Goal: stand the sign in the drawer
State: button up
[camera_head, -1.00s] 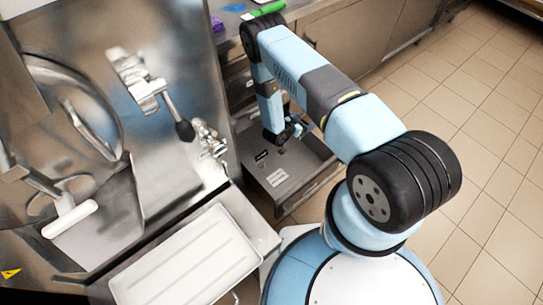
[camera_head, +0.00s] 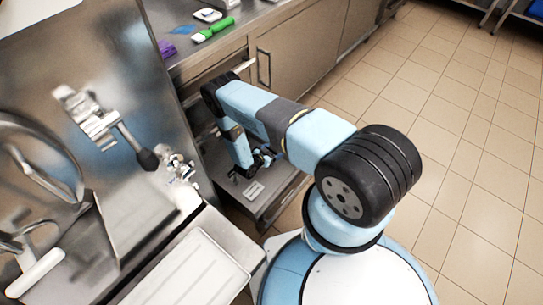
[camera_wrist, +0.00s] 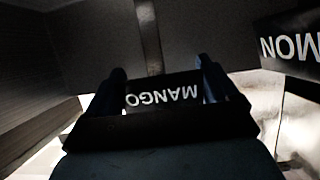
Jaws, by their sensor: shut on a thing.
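My gripper (camera_wrist: 163,78) is shut on a dark sign (camera_wrist: 162,97) with white letters reading MANGO, upside down in the wrist view. The sign sits between the two fingers. In the head view my gripper (camera_head: 258,160) is low over the open grey drawer (camera_head: 268,208), close to a pale label (camera_head: 254,190) inside it. The held sign cannot be made out there. Whether its lower edge touches the drawer floor cannot be told.
A second dark sign (camera_wrist: 295,45), with the letters MON showing, is at the right of the wrist view. A steel machine with a white tray (camera_head: 190,272) stands left. A counter with a green-handled tool (camera_head: 213,30) is behind. Tiled floor is clear at right.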

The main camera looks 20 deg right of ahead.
jog(key=shift+f, duration=1.5)
jog(key=o, duration=1.2)
jog(key=shift+c, duration=0.2)
jog(key=v, duration=1.2)
